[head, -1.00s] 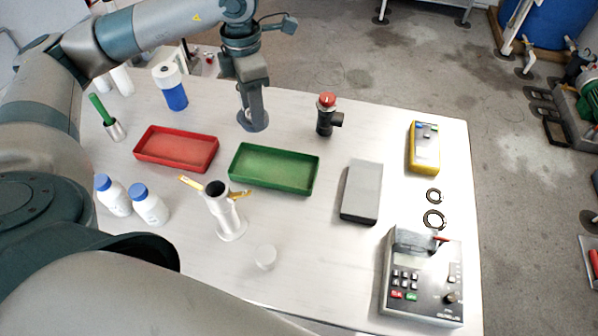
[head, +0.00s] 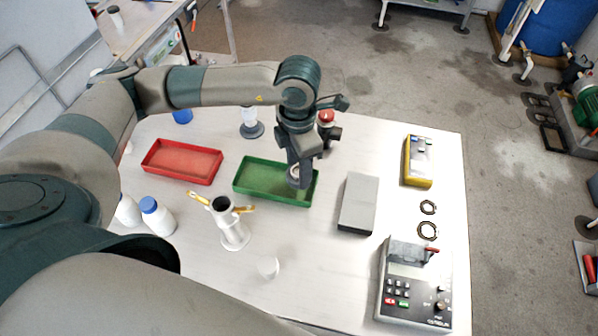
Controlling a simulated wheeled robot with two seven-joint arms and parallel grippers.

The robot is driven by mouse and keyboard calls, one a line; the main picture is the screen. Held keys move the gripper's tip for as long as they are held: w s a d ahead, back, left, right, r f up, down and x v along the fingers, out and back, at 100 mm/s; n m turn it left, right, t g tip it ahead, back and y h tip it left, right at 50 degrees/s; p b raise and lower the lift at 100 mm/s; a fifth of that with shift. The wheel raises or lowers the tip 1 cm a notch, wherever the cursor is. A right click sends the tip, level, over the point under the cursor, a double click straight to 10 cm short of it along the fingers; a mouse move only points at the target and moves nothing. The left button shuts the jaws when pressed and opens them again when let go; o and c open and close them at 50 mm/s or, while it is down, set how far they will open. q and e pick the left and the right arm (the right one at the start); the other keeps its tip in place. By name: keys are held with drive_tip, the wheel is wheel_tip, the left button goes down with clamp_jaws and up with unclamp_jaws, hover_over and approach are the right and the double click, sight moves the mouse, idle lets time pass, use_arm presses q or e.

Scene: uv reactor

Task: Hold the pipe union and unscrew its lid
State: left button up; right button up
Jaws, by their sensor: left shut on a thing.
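My left gripper (head: 298,180) is over the green tray, pointing down. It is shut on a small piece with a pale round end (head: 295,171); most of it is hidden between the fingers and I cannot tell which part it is. A pale fitting with a dark round flange (head: 251,130) stands behind the green tray. A black fitting with a red cap (head: 326,117) stands just behind the gripper, partly hidden by it. I cannot tell for sure which of these fittings is the pipe union. My right gripper is not in view.
The green tray (head: 247,190) and red tray (head: 160,174) lie mid-table. A pale pipe with brass levers (head: 233,232), a white cap (head: 268,268) and blue-capped bottles (head: 157,218) stand in front. A grey block (head: 358,203), yellow meter (head: 418,160) and keypad instrument (head: 415,285) are at right.

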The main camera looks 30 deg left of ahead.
use_arm(q)
drive_tip(key=shift+d+f, duration=0.1)
drive_tip(key=shift+f, duration=0.05)
drive_tip(key=shift+f+p, duration=0.95)
drive_tip(key=shift+f, duration=0.95)
drive_tip(key=shift+f, duration=0.15)
drive_tip(key=o, duration=0.9)
drive_tip(key=shift+c, duration=0.2)
